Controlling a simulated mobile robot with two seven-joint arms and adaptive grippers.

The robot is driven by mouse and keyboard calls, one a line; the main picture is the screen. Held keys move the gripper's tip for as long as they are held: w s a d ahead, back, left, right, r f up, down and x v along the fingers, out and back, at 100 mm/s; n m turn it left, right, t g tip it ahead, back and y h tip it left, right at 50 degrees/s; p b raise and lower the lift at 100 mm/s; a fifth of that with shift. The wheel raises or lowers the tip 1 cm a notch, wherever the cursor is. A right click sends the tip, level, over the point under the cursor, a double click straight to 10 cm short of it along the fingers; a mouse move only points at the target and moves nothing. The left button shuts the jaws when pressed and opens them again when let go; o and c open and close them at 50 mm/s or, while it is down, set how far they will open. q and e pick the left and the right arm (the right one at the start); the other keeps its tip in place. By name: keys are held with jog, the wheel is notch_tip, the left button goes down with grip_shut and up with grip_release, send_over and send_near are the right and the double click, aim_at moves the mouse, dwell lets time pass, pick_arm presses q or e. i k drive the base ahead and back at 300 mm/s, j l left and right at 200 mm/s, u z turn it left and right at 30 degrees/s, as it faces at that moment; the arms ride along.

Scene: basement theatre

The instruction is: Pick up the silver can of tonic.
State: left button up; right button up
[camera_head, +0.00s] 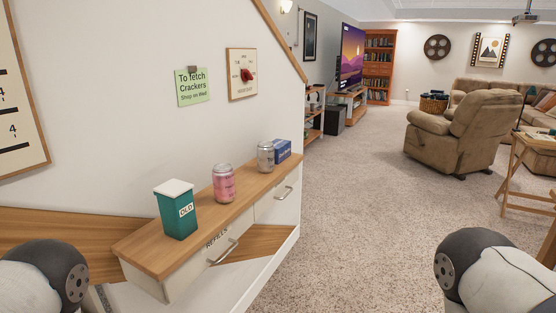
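A silver can (265,156) stands upright on the wooden top of a low drawer cabinet (160,264) against the left wall. Its label is too small to read. A pink can (223,183) stands nearer on the same top, and a blue box (282,150) is just behind the silver can on its right. Parts of my two arms show at the lower left and lower right corners.
A drawer front reads REFILLS. Carpet (340,200) to the right is clear. A wooden folding table (536,146) and a brown recliner (461,130) stand at the right.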

aim_at(265, 149)
jog(key=i+j+z, duration=0.2)
jog(key=z, duration=0.2)
jog(key=i+j+z, duration=0.2)
jog(key=z, duration=0.15)
jog(key=i+j+z, duration=0.15)
jog(key=j+z, duration=0.25)
jog(key=l, duration=0.1)
